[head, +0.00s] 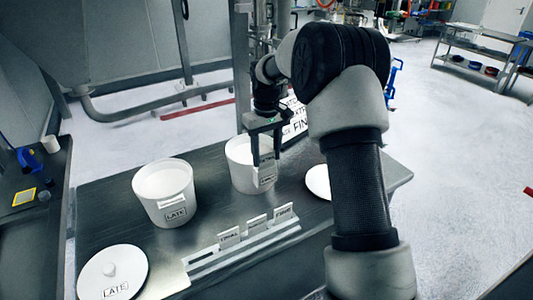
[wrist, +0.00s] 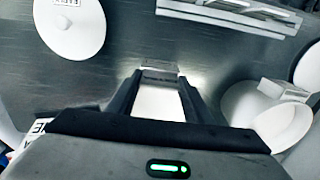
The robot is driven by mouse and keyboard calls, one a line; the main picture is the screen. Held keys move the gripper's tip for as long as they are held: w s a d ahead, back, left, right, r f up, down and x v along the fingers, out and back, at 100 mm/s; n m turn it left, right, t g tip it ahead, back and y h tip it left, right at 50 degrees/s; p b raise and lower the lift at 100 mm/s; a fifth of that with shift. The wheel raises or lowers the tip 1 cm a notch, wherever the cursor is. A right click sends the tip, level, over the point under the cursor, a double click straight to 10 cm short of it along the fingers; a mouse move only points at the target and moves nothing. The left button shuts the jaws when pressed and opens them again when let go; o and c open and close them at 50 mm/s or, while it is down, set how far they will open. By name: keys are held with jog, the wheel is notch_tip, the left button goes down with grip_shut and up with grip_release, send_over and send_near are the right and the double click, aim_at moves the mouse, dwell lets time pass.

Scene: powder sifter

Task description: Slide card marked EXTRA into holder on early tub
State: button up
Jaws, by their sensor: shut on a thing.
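The early tub (head: 240,180) is a white open tub in the middle of the table in the head view, with a small holder and label (head: 267,180) on its front. My gripper (head: 266,160) points down at that front and is shut on a small card (head: 267,157). The card is just above or at the holder; I cannot tell whether it is inside. Its print is too small to read. In the wrist view my gripper (wrist: 160,95) shows a pale surface between its fingers; which part is card and which tub is unclear.
The LATE tub (head: 150,205) stands left, with the LATE lid (head: 95,280) in front. A rack (head: 215,258) holds several cards before the early tub. Another lid (head: 317,183) lies right, beside my arm.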

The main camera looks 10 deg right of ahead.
jog(key=shift+f, duration=0.2)
jog(key=o, duration=1.1)
jog(key=shift+r, duration=0.1)
notch_tip(320, 180, up, 17)
jog(key=s+r+t, duration=0.2)
jog(key=s+r, duration=0.5)
jog(key=s, duration=0.1)
jog(key=s+f+m+t, duration=0.1)
jog(key=s+f, duration=0.1)
jog(key=s, duration=1.1)
jog(key=s+f+m+t+p, duration=0.1)
jog(key=s+f+m+t, duration=0.1)
jog(key=s, duration=1.1)
jog(key=shift+f+m+t, duration=0.3)
jog(key=shift+f, duration=0.45)
